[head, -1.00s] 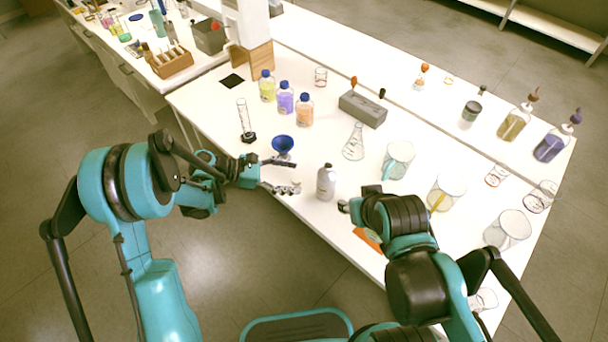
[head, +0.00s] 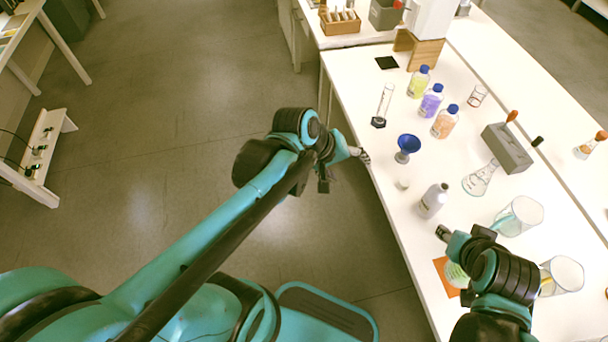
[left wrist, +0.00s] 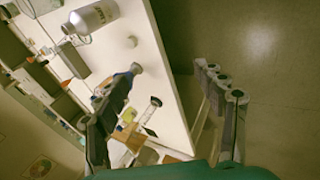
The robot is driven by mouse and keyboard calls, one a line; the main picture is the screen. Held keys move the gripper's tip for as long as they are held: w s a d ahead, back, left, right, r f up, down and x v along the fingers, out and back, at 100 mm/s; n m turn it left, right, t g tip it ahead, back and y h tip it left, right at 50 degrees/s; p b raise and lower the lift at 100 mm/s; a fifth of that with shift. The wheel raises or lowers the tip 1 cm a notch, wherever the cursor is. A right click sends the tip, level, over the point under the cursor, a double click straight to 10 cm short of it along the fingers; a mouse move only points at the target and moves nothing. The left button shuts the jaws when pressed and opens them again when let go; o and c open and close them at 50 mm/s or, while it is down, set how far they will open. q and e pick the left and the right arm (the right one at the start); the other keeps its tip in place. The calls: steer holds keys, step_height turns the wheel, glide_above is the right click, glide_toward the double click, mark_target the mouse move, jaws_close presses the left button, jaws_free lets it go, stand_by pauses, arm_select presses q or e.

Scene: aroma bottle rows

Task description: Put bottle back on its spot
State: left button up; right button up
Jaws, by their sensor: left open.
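A grey-white bottle (head: 432,200) with a label stands upright near the table's front edge. It also shows at the top left of the left wrist view (left wrist: 92,17). Yellow (head: 419,81), purple (head: 431,100) and orange (head: 445,122) bottles with blue caps stand in a row farther back. A black square (head: 387,62) lies bare on the table beyond the yellow one. My left gripper (head: 360,155) is open and empty at the table's left edge, apart from the bottles; its spread fingers show in the left wrist view (left wrist: 158,88). My right gripper (head: 444,234) is near the grey-white bottle; its jaws are unclear.
A blue funnel (head: 407,146), a small white piece (head: 403,184) and a glass cylinder (head: 383,105) stand near the left edge. A conical flask (head: 480,180), grey block (head: 507,148) and beaker (head: 518,216) stand farther right. An orange square (head: 442,272) lies partly under my right arm.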

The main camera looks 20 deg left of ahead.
arm_select(q)
steer(key=s+a+r+m+t+y, duration=0.1)
steer(key=s+a+m+t+y, duration=0.1)
steer(key=s+a+m+y, duration=0.2)
steer(key=shift+s+a+m, duration=1.4)
steer(key=shift+s+a, duration=0.2)
steer(key=shift+a, duration=0.55)
